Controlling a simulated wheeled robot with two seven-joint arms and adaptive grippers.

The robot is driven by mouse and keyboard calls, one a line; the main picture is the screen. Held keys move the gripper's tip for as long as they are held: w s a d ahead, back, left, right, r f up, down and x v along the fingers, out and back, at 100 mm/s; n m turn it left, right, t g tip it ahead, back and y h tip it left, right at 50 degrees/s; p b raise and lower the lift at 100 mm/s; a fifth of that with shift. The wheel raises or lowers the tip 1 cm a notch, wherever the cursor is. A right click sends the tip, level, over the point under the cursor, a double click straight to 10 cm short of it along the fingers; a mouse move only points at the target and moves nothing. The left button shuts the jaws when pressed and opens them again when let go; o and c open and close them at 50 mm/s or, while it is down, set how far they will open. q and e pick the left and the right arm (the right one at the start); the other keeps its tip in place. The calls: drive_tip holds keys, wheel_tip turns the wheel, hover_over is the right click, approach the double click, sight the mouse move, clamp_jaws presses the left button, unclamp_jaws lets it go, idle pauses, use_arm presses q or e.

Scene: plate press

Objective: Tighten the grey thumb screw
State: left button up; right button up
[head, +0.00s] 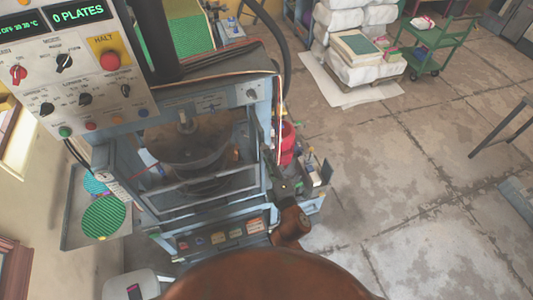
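The plate press (212,188) is a blue-grey framed machine left of centre, with a dark round bowl-like part (190,150) inside its open front. I cannot pick out the grey thumb screw with certainty; a small grey knob (252,93) sits at the upper right of the frame, and a grey upright fitting (185,122) stands above the bowl-like part. My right gripper (274,168) is at the press's right front edge, dark and small against it. Its fingertips blend into the frame, so its opening and any contact are unclear. My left gripper is not in view.
A control panel (78,75) with a red halt button (110,61) overhangs the left. A red container (287,143) and a small box (316,172) stand right of the press. A pallet of white sacks (345,45) and a green cart (436,38) are farther back. Floor at right is mostly clear.

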drive_tip(key=v, duration=0.9)
drive_tip(key=shift+w, duration=0.1)
